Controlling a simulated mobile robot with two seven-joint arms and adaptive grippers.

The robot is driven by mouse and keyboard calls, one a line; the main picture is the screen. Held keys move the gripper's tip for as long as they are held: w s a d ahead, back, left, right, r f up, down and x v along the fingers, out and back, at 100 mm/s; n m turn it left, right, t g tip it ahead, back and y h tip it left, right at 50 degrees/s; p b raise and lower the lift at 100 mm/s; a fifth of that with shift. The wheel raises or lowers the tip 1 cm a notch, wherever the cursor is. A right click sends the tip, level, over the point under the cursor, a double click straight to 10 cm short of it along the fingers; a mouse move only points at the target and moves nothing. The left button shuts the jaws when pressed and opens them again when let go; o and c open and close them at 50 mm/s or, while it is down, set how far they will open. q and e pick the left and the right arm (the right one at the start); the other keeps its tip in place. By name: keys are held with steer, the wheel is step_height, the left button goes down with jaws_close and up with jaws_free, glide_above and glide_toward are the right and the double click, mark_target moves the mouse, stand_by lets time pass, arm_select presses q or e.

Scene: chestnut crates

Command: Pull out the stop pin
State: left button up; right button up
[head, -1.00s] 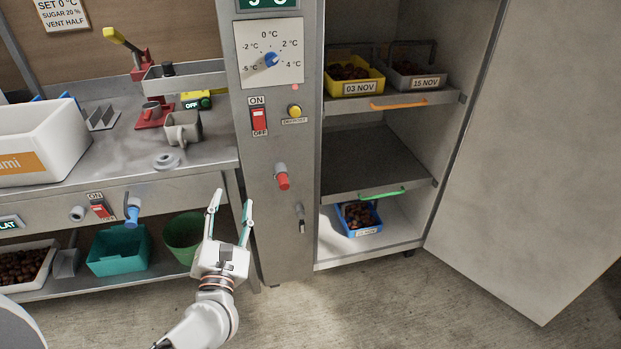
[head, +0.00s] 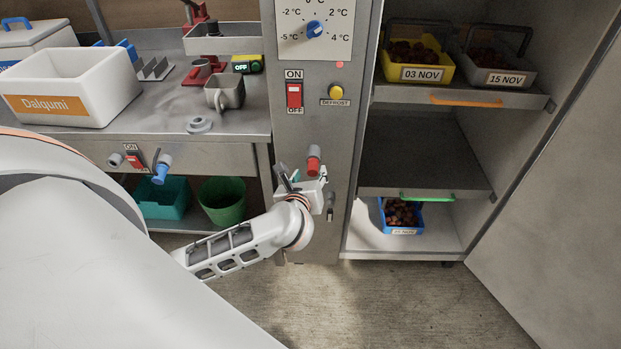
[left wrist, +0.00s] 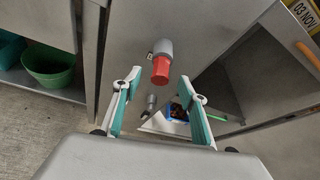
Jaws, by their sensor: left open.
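A red-headed pin in a grey collar (head: 313,160) sticks out of the steel cabinet front (head: 318,130), below the ON/OFF switch; it looks like the stop pin. In the left wrist view the red head (left wrist: 161,71) lies straight ahead, between the lines of the two fingers. My left gripper (head: 303,176) is open and empty, just below and in front of the pin. It shows from behind in the left wrist view (left wrist: 158,84), fingers spread on both sides, with no visible contact. A small metal fitting (head: 330,213) sits lower on the same front. My right gripper is not in view.
The cabinet's right side is open, with shelves (head: 420,170) of chestnut crates and a wide door (head: 560,200). At left is a steel bench (head: 235,125) with a blue knob (head: 161,170) on its front and a green bin (head: 222,202) below.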

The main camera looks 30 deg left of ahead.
mark_target(312, 172)
arm_select(q)
steer(key=shift+x, duration=2.25)
steer(key=shift+r, duration=0.1)
steer(key=c, duration=1.1)
jaws_close()
steer(key=shift+s+d, duration=0.35)
steer(key=shift+s, duration=0.15)
